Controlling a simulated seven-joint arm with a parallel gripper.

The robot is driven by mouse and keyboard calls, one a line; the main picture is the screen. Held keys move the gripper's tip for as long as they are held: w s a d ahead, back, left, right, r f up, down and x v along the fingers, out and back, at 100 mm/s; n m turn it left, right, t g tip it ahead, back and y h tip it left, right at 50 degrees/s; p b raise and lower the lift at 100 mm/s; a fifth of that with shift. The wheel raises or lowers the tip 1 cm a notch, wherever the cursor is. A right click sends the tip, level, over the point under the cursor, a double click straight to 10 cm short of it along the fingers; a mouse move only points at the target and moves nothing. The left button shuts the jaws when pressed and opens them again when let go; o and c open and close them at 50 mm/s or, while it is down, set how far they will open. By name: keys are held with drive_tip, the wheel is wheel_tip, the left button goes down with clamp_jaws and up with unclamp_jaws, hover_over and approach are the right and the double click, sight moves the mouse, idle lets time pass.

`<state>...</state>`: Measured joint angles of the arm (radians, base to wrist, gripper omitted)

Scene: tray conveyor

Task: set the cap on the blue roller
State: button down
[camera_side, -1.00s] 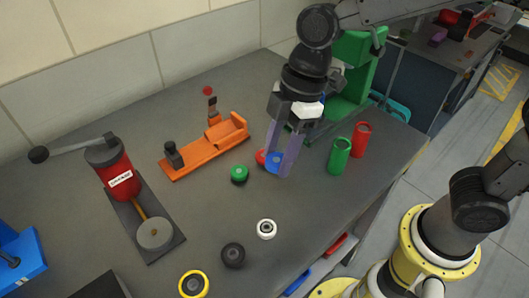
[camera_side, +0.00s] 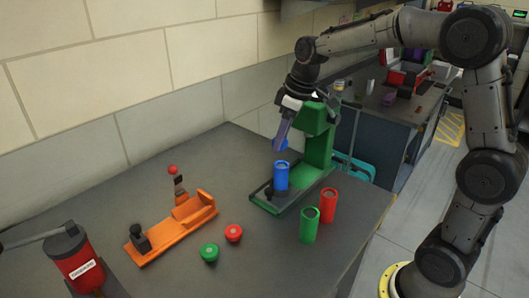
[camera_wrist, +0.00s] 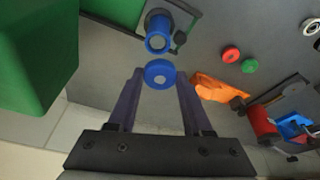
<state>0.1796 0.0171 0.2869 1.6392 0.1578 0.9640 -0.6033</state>
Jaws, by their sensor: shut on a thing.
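The blue roller (camera_side: 281,178) stands upright on the base of a green press (camera_side: 318,150). In the wrist view it is an open-topped blue cylinder (camera_wrist: 158,32). My gripper (camera_side: 280,143) is shut on the blue cap (camera_side: 284,145) and holds it above the roller, apart from it. In the wrist view the cap (camera_wrist: 160,66) is a round blue disc with a pale centre, between the two purple fingertips. There it appears just below the roller's open end, with a small gap. The fingers partly hide the cap in the side view.
A red cap (camera_side: 233,233) and a green cap (camera_side: 209,252) lie on the grey table. Green (camera_side: 310,225) and red (camera_side: 328,205) rollers stand in front of the press. An orange fixture (camera_side: 175,230) and a red-bodied crank device (camera_side: 78,262) are at left.

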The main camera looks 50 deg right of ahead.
sight(287, 145)
drive_tip(key=shift+d, duration=0.4)
drive_tip(key=shift+f, duration=0.1)
drive_tip(key=shift+f, duration=2.05)
drive_tip(key=shift+f, duration=0.6)
drive_tip(key=shift+c, duration=1.2)
unclamp_jaws()
